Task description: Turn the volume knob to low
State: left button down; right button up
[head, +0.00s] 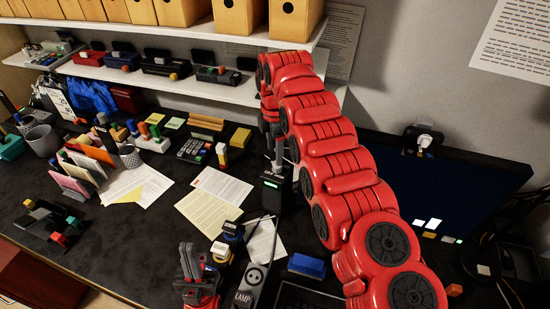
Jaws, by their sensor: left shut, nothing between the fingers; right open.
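A small black box (271,194) with a lit green display stands upright on the dark desk near the middle of the head view. It may be the volume unit, but I cannot make out a knob on it. My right gripper (278,162) is open and points down at the top of this box. Its fingers hide part of the box's top, and I cannot tell whether they touch it.
Papers (213,200) lie left of the box. A dark monitor (440,185) stands right of my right arm. Shelves (170,82) hang behind.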

notch_tip(320, 180, up, 12)
jog(key=p, duration=1.1)
jog(key=shift+r+p, duration=0.25)
jog(key=shift+p, duration=0.05)
